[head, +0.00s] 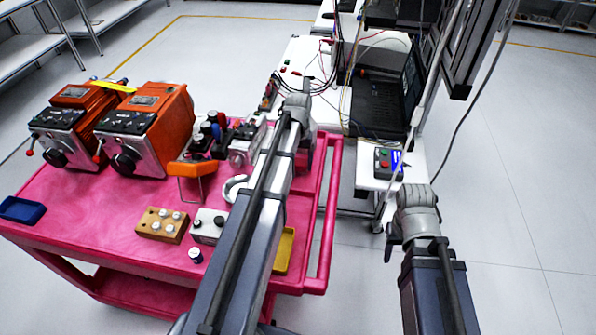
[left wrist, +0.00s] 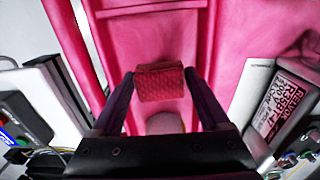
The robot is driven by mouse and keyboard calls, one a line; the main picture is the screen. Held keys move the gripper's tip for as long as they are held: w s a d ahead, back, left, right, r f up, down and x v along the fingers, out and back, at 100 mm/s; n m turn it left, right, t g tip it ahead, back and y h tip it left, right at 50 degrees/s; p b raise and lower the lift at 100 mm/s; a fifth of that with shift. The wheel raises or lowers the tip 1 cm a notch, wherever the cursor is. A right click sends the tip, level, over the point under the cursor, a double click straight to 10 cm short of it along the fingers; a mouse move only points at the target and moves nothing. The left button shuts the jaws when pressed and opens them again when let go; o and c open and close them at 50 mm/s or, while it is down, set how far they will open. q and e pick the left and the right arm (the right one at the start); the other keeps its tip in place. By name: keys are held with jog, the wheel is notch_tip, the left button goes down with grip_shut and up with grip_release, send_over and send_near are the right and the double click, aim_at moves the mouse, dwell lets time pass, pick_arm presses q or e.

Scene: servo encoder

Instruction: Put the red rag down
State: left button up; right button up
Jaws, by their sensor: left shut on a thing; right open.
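The red rag (left wrist: 160,82) shows in the left wrist view as a small folded, textured block. It sits between the two dark fingers of my left gripper (left wrist: 160,90), which is shut on it. Pink cart surface (left wrist: 225,22) lies behind the rag; I cannot tell whether the rag touches it. In the head view my left gripper (head: 298,104) is at the cart's right side, and its arm hides most of it; I cannot make out the rag there. My right gripper (head: 412,215) is open beside the white table, its fingers barely showing.
The pink cart (head: 75,215) carries two orange machines (head: 160,115), a wooden block with knobs (head: 163,224), a blue tray (head: 22,209) and a yellow tray (head: 285,250). A button box (head: 388,162) stands on the white table (head: 412,170). A labelled grey device (left wrist: 285,105) is right in the wrist view.

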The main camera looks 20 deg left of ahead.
aim_at(298, 164)
pick_arm(q)
jog(key=shift+f+b, duration=1)
jog(key=shift+f, duration=0.4)
jog(key=shift+f, duration=0.15)
jog(key=o, duration=1.1)
jog(key=shift+c, duration=0.2)
notch_tip(298, 164, up, 12)
jog(key=r+p, duration=0.1)
jog(key=p, duration=1.1)
jog(key=s+d+m, duration=0.3)
jog(key=s+d, duration=0.6)
jog(key=d, duration=0.3)
jog(key=s+d+m+y, duration=0.1)
jog(key=s+d+m, duration=0.2)
jog(key=s+d, duration=0.7)
jog(key=shift+d+f+m, duration=0.25)
jog(key=shift+d+m, duration=0.05)
jog(key=shift+d, duration=0.85)
